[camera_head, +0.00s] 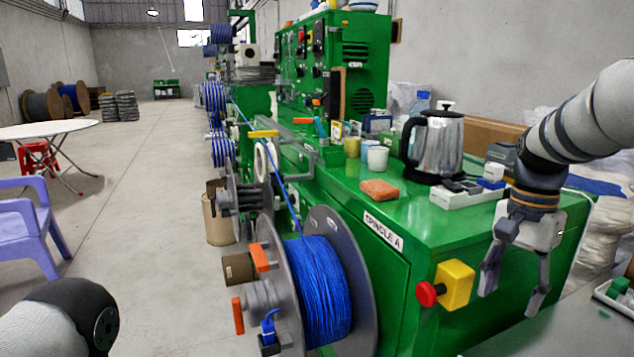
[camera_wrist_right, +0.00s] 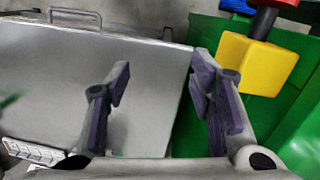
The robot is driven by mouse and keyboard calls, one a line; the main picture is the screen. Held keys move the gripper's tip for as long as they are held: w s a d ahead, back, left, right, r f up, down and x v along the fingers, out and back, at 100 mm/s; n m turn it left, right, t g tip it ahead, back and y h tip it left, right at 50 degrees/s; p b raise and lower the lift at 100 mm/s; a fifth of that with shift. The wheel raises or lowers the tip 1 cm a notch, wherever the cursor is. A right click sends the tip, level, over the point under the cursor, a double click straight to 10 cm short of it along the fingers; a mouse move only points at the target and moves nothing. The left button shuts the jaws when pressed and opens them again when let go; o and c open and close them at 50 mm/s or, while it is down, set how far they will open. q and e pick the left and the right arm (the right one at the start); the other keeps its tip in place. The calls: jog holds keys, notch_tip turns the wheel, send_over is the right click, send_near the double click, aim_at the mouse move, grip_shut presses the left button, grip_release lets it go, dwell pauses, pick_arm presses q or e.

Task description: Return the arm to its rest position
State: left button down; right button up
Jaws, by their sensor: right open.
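My right gripper (camera_head: 512,290) hangs fingers-down at the right of the head view, just in front of the green machine's right end. Its two fingers are apart with nothing between them. In the right wrist view the open fingers (camera_wrist_right: 160,92) are over a grey metal surface (camera_wrist_right: 60,80), with the yellow box (camera_wrist_right: 258,65) and its red button to their right. My left arm (camera_head: 75,320) shows only as a dark and light link at the lower left; its gripper is out of frame. The blue cable (camera_head: 322,290) is wound on a spool on the machine's front.
The green machine (camera_head: 375,245) carries a kettle (camera_head: 437,145), an orange sponge (camera_head: 380,190), cups and a power strip (camera_head: 465,195). The emergency-stop box (camera_head: 455,285) juts out left of my right gripper. A purple chair (camera_head: 28,230) and round table (camera_head: 45,130) stand left.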

jog(key=s+f+n, duration=0.1)
jog(key=s+f, duration=0.3)
jog(key=f, duration=0.4)
jog(key=s+f+n+g+h, duration=0.15)
jog(key=s+f, duration=0.25)
jog(key=f, duration=0.4)
jog(key=s+f+n+t, duration=0.15)
jog(key=s+f, duration=0.25)
jog(key=f, duration=0.4)
jog(key=s+a+f+n+g, duration=0.1)
jog(key=s+f+n, duration=0.1)
jog(key=s+f, duration=0.35)
jog(key=s+a+f+n, duration=0.1)
jog(key=s+f+n, duration=0.1)
jog(key=s, duration=0.6)
jog(key=s+a+n+y, duration=0.1)
jog(key=s+a+n, duration=0.2)
jog(key=s, duration=1.2)
jog(key=shift+a+r, duration=0.4)
jog(key=shift+a, duration=0.8)
